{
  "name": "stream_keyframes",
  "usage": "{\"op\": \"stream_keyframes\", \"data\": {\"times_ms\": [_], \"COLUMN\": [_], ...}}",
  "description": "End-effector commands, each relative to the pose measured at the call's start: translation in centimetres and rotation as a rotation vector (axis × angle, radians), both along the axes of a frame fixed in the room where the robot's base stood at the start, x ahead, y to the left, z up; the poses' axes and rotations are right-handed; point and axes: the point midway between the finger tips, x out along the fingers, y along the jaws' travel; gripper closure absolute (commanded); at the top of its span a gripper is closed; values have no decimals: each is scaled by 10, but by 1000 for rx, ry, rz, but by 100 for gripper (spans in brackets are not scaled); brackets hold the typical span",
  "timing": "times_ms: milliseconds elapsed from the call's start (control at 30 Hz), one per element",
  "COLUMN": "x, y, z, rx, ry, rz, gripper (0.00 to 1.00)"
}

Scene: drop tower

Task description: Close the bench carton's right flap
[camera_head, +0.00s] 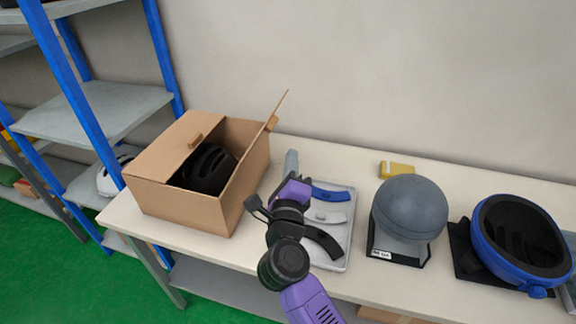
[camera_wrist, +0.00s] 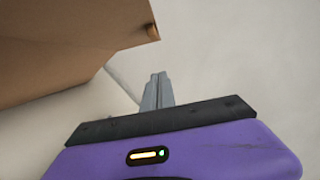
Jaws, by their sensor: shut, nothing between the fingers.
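The brown carton (camera_head: 180,205) stands open-topped at the left end of the bench, with a black helmet (camera_head: 208,170) inside. Its right flap (camera_head: 264,128) stands up and leans outward to the right, seen nearly edge-on, with a small tab. Its left flap (camera_head: 165,147) lies over the left part of the opening. My gripper (camera_head: 291,160) is just right of the carton, apart from the flap. In the wrist view its grey fingers (camera_wrist: 157,92) are together and empty. Brown cardboard (camera_wrist: 60,45) with a tab fills the upper left there.
A grey tray (camera_head: 343,245) with blue, white and black curved pieces lies under my arm. To its right stand a grey dome on a stand (camera_head: 408,210) and a blue helmet (camera_head: 520,245). A yellow block (camera_head: 397,170) lies behind. A blue shelf rack (camera_head: 80,100) stands left.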

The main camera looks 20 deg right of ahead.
Motion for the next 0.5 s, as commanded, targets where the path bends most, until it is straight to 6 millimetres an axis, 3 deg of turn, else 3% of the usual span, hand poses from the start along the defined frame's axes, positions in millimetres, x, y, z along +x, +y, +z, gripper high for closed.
{"op": "stream_keyframes", "data": {"times_ms": [267,500], "x": [50,65], "y": [-23,2], "z": [8,22], "rx": [-2,-1], "ry": [-2,0], "rz": [-2,2], "gripper": [100,100]}}
